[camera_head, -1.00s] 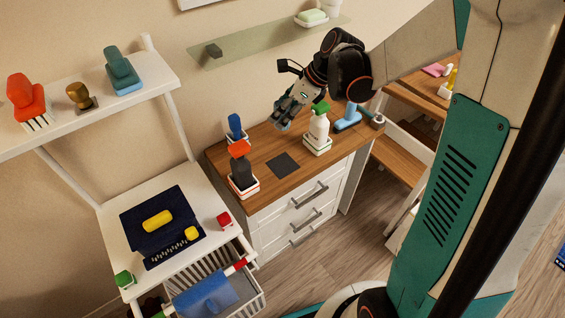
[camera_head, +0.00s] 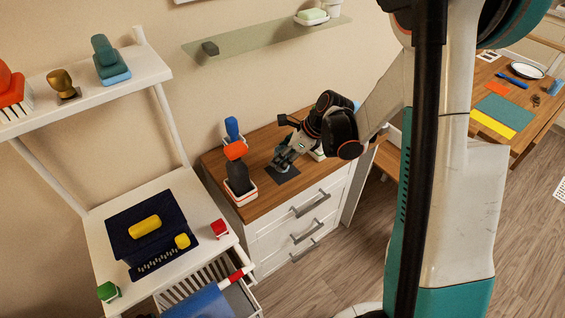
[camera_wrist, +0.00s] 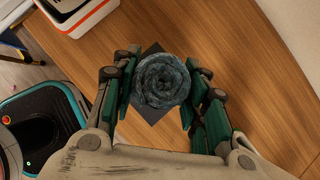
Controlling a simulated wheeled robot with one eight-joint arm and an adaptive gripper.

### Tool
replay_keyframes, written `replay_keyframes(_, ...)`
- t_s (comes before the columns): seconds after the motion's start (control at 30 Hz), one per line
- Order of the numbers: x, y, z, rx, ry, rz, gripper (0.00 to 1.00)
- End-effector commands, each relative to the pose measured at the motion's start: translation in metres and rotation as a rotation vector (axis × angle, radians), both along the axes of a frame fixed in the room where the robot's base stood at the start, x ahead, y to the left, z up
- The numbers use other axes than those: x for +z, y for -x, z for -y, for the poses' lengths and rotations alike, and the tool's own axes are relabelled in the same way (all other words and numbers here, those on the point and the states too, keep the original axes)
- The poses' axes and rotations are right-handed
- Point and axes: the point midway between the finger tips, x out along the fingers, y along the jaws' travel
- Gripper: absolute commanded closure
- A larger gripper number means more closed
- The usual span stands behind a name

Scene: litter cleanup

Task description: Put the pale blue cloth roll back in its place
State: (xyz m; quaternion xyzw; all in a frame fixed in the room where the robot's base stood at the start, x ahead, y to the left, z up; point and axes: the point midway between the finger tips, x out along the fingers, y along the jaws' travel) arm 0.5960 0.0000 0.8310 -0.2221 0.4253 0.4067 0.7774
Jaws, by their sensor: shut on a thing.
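The cloth roll (camera_wrist: 161,81) shows end-on in the wrist view as a blue-grey spiral. My gripper (camera_wrist: 160,88) is shut on it, with a finger on each side. In the head view my gripper (camera_head: 281,163) is over the dark square mat (camera_head: 286,176) on the wooden dresser top; the roll is hard to make out there. In the wrist view the roll covers the middle of the dark mat (camera_wrist: 150,113), whose corners stick out around it. I cannot tell whether the roll touches the mat.
The white spray bottle is mostly hidden behind my arm. A glass shelf (camera_head: 265,42) hangs above. The front dresser top is clear.

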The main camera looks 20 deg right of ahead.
Motion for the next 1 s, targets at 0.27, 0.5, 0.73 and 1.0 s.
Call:
replay_keyframes(0.27, -0.019, 0.0, 0.0, 0.0, 0.0, 0.0, 1.0)
replay_keyframes(0.5, -0.022, 0.0, 0.0, 0.0, 0.0, 0.0, 1.0)
replay_keyframes(0.73, -0.021, 0.0, 0.0, 0.0, 0.0, 0.0, 0.39)
replay_keyframes(1.0, -0.018, 0.0, 0.0, 0.0, 0.0, 0.0, 0.39)
